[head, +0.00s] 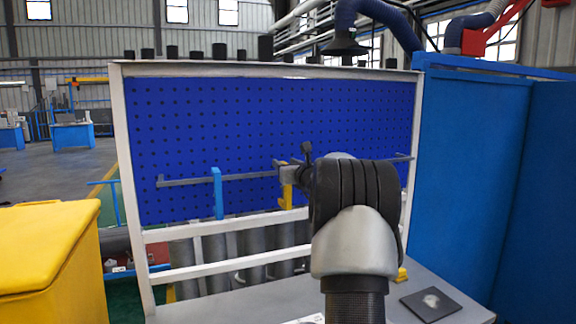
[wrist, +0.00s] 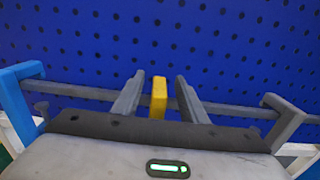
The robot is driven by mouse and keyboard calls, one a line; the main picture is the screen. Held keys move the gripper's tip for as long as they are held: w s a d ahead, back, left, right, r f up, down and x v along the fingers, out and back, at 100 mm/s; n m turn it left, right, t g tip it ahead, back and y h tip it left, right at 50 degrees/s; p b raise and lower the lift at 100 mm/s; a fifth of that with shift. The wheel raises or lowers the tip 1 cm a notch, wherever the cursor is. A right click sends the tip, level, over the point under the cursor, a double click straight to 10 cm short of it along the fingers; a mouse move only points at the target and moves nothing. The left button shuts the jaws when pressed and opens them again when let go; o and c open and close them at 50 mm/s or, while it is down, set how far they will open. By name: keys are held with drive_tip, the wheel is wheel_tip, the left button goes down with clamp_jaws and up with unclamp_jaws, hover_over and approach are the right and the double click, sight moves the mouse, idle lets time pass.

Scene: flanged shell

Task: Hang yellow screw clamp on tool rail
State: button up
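The yellow screw clamp (head: 287,192) is upright at the grey tool rail (head: 190,181) in the head view, partly hidden by my gripper and arm. In the wrist view the clamp's yellow bar (wrist: 158,98) stands between the fingers of my gripper (wrist: 160,92), with a narrow gap on each side. My gripper (head: 290,167) is open around the bar. The rail (wrist: 85,91) crosses the wrist view at the height of the clamp. Whether the clamp's jaw rests on the rail is hidden.
A blue clamp (head: 217,193) hangs on the rail to the left and shows at the wrist view's left edge (wrist: 17,92). A grey angled piece (wrist: 285,115) is at the right. The blue pegboard (head: 200,125) is close behind. A black plate (head: 432,303) lies on the grey bench.

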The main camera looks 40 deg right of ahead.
drive_tip(key=b+v, duration=0.4)
drive_tip(key=v, duration=1.3)
drive_tip(key=shift+s, duration=0.2)
